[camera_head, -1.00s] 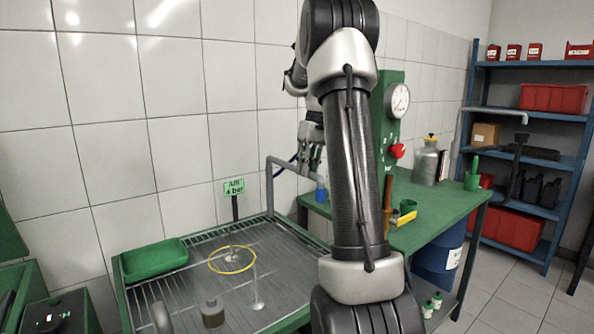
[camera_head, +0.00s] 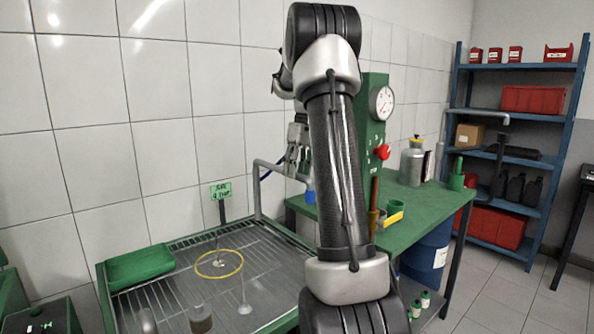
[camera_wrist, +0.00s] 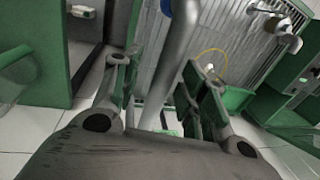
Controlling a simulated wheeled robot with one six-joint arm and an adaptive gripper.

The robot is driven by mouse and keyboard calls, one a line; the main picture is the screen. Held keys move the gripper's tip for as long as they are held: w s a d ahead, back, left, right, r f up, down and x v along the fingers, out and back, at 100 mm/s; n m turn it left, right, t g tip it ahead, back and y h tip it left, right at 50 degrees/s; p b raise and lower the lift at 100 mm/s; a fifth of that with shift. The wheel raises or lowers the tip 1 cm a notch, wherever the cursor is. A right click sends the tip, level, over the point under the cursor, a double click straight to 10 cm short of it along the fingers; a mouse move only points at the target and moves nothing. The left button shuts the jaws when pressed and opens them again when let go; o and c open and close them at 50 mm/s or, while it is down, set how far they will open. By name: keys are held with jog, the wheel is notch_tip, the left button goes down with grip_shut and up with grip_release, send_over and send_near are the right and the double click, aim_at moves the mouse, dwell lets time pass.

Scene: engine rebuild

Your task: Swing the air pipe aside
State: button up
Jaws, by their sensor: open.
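The air pipe (camera_head: 257,192) is a grey tube that rises at the back right corner of the wash tray and bends over to the right. A blue end piece (camera_head: 310,190) hangs by its far end, partly behind my arm. My gripper (camera_head: 297,165) is at the pipe's horizontal part. In the wrist view, the grey pipe (camera_wrist: 181,42) runs between the two spread fingers of my gripper (camera_wrist: 163,85), with the blue piece (camera_wrist: 166,7) at the top. The gripper is open; I cannot tell whether a finger touches the pipe.
The wash tray (camera_head: 168,296) holds a green bin (camera_head: 138,267) and a yellow ring (camera_head: 219,264). A green sign (camera_head: 221,190) stands at its back. The green bench (camera_head: 430,197) with a gauge column (camera_head: 374,140) is to the right. The tiled wall is close behind.

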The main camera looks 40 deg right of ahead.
notch_tip(320, 180, up, 12)
jog(key=d, duration=0.2)
jog(key=shift+d+f, duration=0.15)
dwell(1.0)
notch_tip(320, 180, down, 6)
jog(key=m, duration=0.3)
jog(key=s+a+f+n+t+h, duration=0.1)
jog(key=s+a+f+t, duration=0.1)
jog(key=s+a, duration=1)
jog(key=s+a+f+n+t+h, duration=0.1)
jog(key=s+a+f+t, duration=0.1)
jog(key=s+a, duration=0.9)
jog(key=shift+s+a+f+n, duration=0.4)
jog(key=shift+s+f, duration=0.4)
jog(key=shift+s, duration=0.15)
